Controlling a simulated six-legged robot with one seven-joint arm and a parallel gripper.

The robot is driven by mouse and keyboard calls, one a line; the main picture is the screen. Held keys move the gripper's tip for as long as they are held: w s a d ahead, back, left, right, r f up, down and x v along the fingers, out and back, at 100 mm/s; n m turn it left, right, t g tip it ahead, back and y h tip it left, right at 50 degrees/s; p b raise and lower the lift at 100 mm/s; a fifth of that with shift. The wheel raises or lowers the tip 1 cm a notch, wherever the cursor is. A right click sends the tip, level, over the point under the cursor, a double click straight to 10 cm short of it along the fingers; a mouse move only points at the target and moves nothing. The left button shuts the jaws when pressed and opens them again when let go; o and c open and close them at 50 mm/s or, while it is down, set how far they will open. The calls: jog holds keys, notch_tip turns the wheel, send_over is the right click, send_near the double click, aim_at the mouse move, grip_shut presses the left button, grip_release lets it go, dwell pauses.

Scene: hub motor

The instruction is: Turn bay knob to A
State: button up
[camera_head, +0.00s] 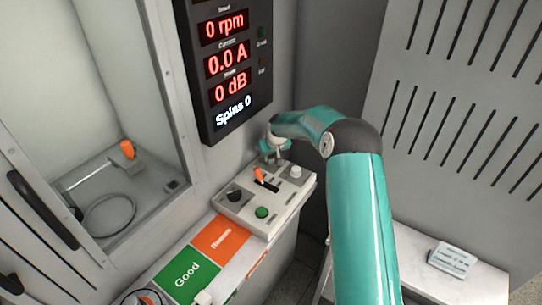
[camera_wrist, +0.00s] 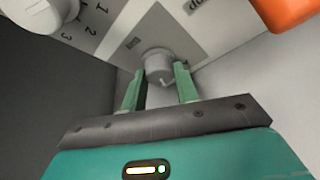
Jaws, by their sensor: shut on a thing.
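A light grey control panel (camera_head: 245,208) stands below the display. My gripper (camera_head: 275,148) is at the panel's far corner. In the wrist view my gripper (camera_wrist: 159,80) has its two green fingers on either side of a small pale grey round knob (camera_wrist: 158,64), and it is shut on it. The knob has a small notch on its near side. I take it for the bay knob, but its label is too blurred to read. In the head view my gripper mostly hides it.
The panel also holds an orange lever (camera_head: 259,174), a white knob (camera_head: 295,171), a black knob (camera_head: 235,196) and a green button (camera_head: 262,212). The wrist view shows a white dial (camera_wrist: 42,12) beside numbers. The display (camera_head: 228,65) and a grey wall stand close by.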

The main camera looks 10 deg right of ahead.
jog(key=n+y, duration=0.1)
jog(key=n, duration=0.1)
jog(key=n+y, duration=0.1)
jog(key=n, duration=0.2)
jog(key=shift+w+d+n+g, duration=0.2)
jog(key=shift+n+g, duration=0.1)
jog(key=shift+g, duration=0.1)
jog(key=n+g, duration=0.1)
jog(key=n, duration=0.1)
jog(key=n+y, duration=0.1)
jog(key=n, duration=0.2)
jog(key=shift+w+g, duration=0.1)
jog(key=shift+g, duration=0.3)
jog(key=shift+n, duration=0.3)
jog(key=o, duration=1)
jog(key=shift+v, duration=6.95)
jog(key=shift+d, duration=0.1)
